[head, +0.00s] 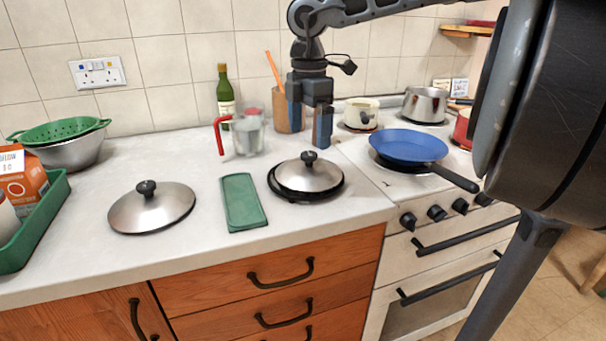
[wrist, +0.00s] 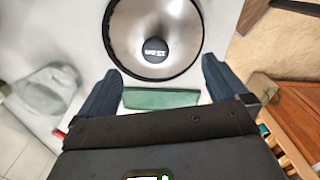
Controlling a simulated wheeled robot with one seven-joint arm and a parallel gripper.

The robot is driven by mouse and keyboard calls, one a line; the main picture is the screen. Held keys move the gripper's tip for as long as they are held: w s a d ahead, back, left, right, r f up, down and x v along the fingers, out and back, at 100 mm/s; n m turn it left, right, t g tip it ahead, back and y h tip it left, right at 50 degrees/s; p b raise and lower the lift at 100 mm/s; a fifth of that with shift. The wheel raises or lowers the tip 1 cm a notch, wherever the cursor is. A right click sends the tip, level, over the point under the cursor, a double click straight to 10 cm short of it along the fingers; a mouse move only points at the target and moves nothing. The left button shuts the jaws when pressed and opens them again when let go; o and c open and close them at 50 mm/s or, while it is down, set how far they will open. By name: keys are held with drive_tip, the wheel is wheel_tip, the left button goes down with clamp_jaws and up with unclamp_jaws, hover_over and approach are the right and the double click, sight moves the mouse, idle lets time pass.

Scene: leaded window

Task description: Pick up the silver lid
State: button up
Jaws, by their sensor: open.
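Two silver lids with black knobs show in the head view. One lid (head: 308,176) sits on a dark round pan or base (head: 285,194) right of the green board; the other lid (head: 168,210) lies on the counter farther left. My gripper (head: 308,118) is open and empty, above and apart from the lid on the dark base. In the wrist view a silver lid (wrist: 125,28) with its knob is at the top centre, beyond the two spread fingers. It appears to be the right-hand one.
The green board (head: 243,203) lies between the lids and also shows in the wrist view (wrist: 160,97). A red-handled jug (head: 247,135), bottle (head: 225,95) and utensil pot (head: 283,112) stand behind. The blue pan (head: 408,146) is on the stove. A green tray (head: 38,225) stands left.

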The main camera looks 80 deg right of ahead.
sight(309, 154)
drive_tip(key=f, duration=0.2)
drive_tip(key=f+b, duration=0.1)
drive_tip(key=f, duration=0.4)
drive_tip(key=shift+w+d, duration=0.1)
drive_tip(key=shift+d, duration=0.25)
drive_tip(key=c, duration=0.7)
drive_tip(key=shift+a+f, duration=0.1)
drive_tip(key=c, duration=0.6)
